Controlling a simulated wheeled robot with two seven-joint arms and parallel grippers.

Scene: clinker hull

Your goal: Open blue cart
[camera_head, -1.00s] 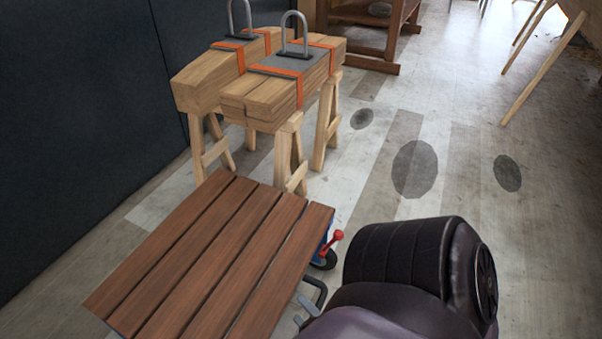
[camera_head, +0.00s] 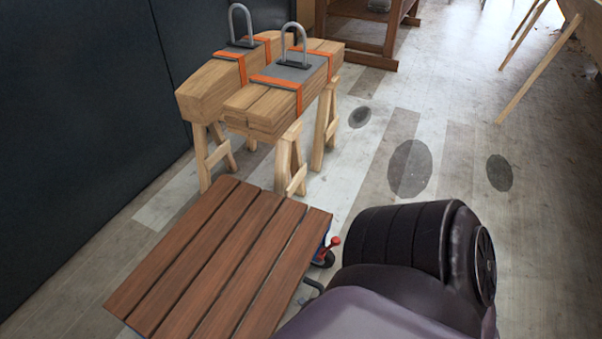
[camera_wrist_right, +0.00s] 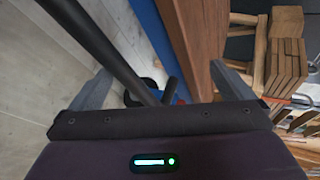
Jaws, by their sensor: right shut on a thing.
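The blue cart shows in the head view mainly as its brown slatted wooden top (camera_head: 225,262), at the lower left, with a sliver of blue body under its right edge. A red-knobbed lever (camera_head: 331,243) and a dark wheel show at that edge. A dark handle bar (camera_wrist_right: 98,45) crosses the right wrist view, and blue body (camera_wrist_right: 160,32) shows beside the wooden edge. My right gripper (camera_wrist_right: 160,85) is shut on the handle bar; its exact contact is hard to see. In the head view my right arm hides the gripper. My left gripper is out of view.
Sawhorses (camera_head: 290,165) carrying strapped timber beams (camera_head: 260,112) stand just beyond the cart. A dark wall (camera_head: 80,110) runs along the left. Wooden frames stand at the back and upper right. The floor (camera_head: 450,140) to the right is open.

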